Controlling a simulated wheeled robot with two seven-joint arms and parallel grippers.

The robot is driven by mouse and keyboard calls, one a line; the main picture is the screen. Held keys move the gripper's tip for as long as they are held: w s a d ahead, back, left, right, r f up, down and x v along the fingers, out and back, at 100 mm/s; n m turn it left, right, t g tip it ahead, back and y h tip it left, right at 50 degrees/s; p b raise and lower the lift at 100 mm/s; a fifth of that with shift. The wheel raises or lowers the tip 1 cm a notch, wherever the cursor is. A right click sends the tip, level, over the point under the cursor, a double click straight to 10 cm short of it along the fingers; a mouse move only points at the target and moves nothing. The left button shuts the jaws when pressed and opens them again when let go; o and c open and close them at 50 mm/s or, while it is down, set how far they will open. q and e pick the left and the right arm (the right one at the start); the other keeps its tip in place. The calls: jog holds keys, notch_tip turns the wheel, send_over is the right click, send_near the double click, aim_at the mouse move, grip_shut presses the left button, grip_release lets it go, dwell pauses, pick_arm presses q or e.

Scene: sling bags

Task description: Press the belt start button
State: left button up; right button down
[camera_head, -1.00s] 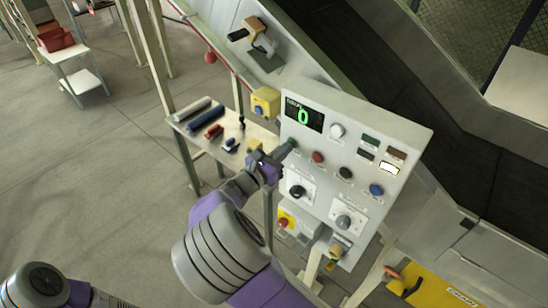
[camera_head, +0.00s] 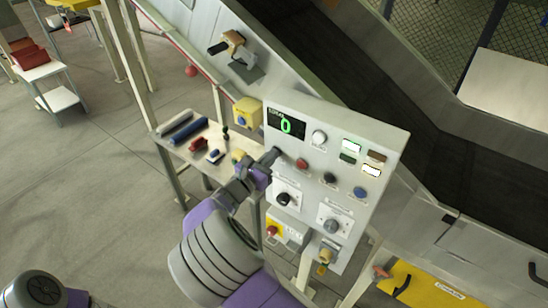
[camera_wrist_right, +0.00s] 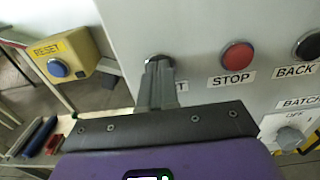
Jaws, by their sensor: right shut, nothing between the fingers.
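The grey control panel (camera_head: 385,140) carries the belt buttons. My right gripper (camera_head: 272,157) is shut and empty, with its fingertips at the panel's left side, left of the red STOP button (camera_head: 302,164). In the right wrist view, the shut fingers (camera_wrist_right: 159,80) reach the panel over a button whose dark rim (camera_wrist_right: 157,58) shows just above them. The button's face is hidden, and only a final "T" of its label shows. The red STOP button (camera_wrist_right: 237,56) is to the right. My left gripper is out of view.
A yellow RESET box (camera_head: 248,112) stands to the left, above a small tool table (camera_head: 168,143). The dark conveyor belt (camera_head: 350,75) runs behind.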

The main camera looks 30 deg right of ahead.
jog(key=shift+d+r, duration=0.2)
jog(key=v, duration=1.4)
jog(key=shift+a+f+p, duration=0.2)
jog(key=shift+a+p, duration=0.05)
jog(key=shift+p, duration=0.05)
